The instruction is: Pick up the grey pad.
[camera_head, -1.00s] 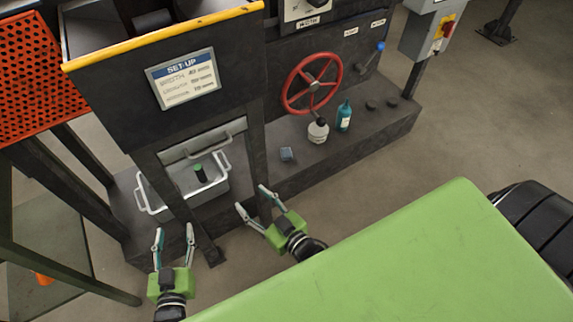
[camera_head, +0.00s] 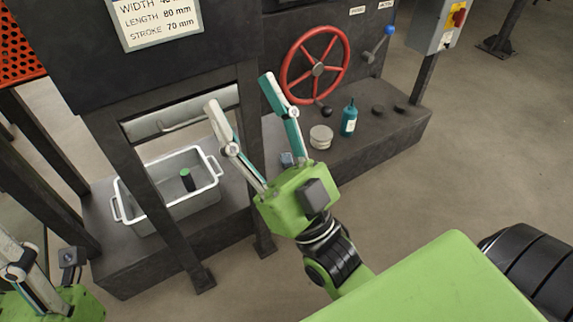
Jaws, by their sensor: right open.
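A small blue-grey block (camera_head: 287,159), which looks like the grey pad, lies on the dark base ledge (camera_head: 345,160). My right gripper (camera_head: 240,92) is open and empty, its fingers spread and pointing up in the picture. Its palm and right finger lie close around the block in the picture and partly cover it; the gripper appears above the ledge, not touching the block. My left gripper (camera_head: 20,272) is partly cut off at the lower left corner, and its opening does not show clearly.
A white bin (camera_head: 133,217) holds a dark green-topped cylinder (camera_head: 187,180). Right of the block stand a pale round stack (camera_head: 320,137), a teal bottle (camera_head: 349,117) and dark discs (camera_head: 378,109). A red handwheel (camera_head: 288,80) and a frame leg (camera_head: 250,150) stand nearby.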

